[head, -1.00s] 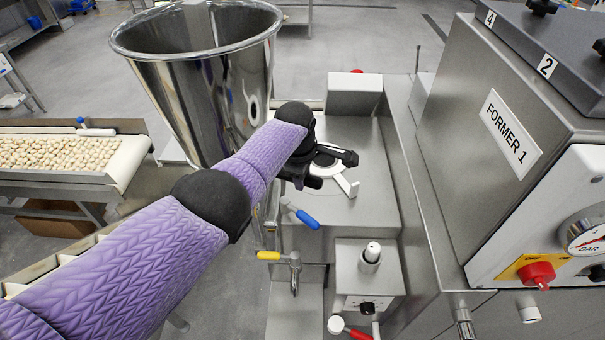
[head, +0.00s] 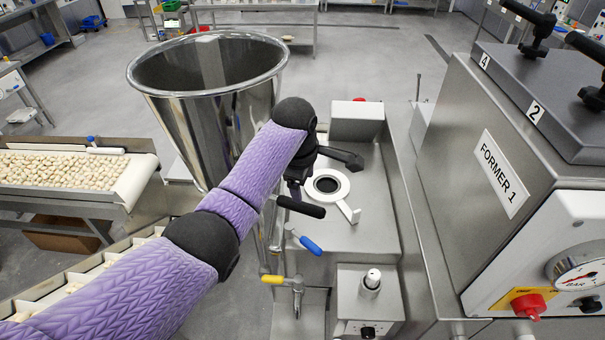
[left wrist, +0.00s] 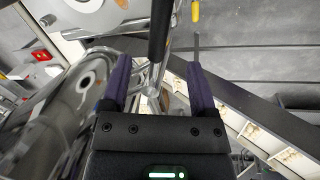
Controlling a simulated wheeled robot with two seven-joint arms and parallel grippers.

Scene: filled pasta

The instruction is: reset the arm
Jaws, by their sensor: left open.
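My left arm, in a purple sleeve, reaches across the head view from the lower left. Its black gripper (head: 297,186) points down beside the steel hopper, left of a white ring (head: 343,190) on the machine top; the fingers are mostly hidden there. In the left wrist view, the gripper (left wrist: 159,66) has its two dark fingers apart. A black handle (left wrist: 160,28) shows between and beyond them; I cannot tell whether it touches them. The black handle also shows in the head view (head: 302,207). My right gripper is not in view.
The tall steel hopper (head: 205,125) stands close to the forearm. The FORMER 1 machine (head: 490,185) fills the right. Blue (head: 311,245) and yellow (head: 272,279) handles lie below the gripper. A conveyor with pasta (head: 60,171) is at left. Open floor lies behind.

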